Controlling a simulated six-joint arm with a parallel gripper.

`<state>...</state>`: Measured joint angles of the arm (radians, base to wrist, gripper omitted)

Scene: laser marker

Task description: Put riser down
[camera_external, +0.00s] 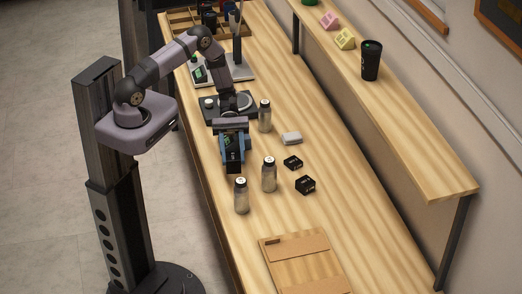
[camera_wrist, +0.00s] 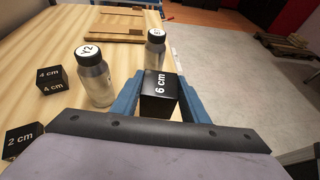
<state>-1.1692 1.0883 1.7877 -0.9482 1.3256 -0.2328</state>
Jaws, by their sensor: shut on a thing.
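The riser, a black block marked "6 cm" (camera_wrist: 160,96), sits between the blue fingers of my gripper (camera_wrist: 160,88), which is shut on it. The external view also shows my gripper (camera_external: 233,154), pointing down over the left part of the wooden table. The riser looks upright there, low and close to the tabletop. I cannot tell whether its bottom touches the table. Two other black risers stand to the right of my gripper: one marked "4 cm" (camera_wrist: 52,84) and one marked "2 cm" (camera_wrist: 24,142).
A bottle marked "Y2" (camera_wrist: 92,78) and another bottle (camera_wrist: 155,48) stand close to the held riser. A wooden board (camera_external: 302,266) lies at the near end. A raised shelf (camera_external: 400,125) runs along the right.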

